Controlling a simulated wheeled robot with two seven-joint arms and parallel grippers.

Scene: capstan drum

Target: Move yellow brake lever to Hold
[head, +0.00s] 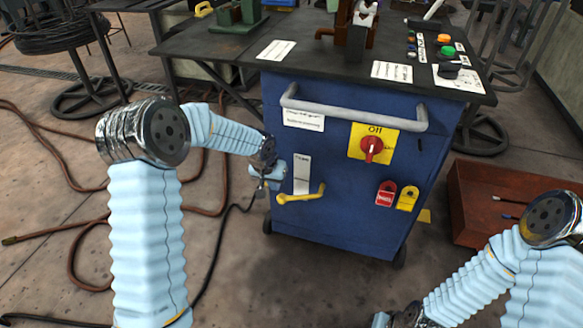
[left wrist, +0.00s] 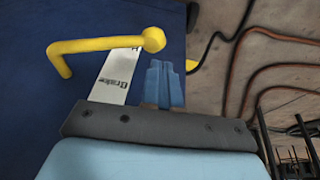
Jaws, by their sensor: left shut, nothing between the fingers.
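The yellow brake lever (head: 302,196) is on the front of the blue cabinet, low on its left side. Its bar lies nearly level, with the round knob at the left end. A white plate (head: 302,172) is above it; in the left wrist view the plate (left wrist: 117,75) reads "Brake". My left gripper (head: 262,186) is left of the plate, near the knob end. In the left wrist view its fingers (left wrist: 164,85) are together and empty, apart from the lever (left wrist: 105,44). My right gripper (head: 395,319) shows only partly at the bottom edge, its fingers unclear.
A grey rail handle (head: 355,115) juts from the cabinet (head: 345,215) above the lever. A red-brown box (head: 480,200) stands at right. Hoses (head: 80,235) lie on the floor at left.

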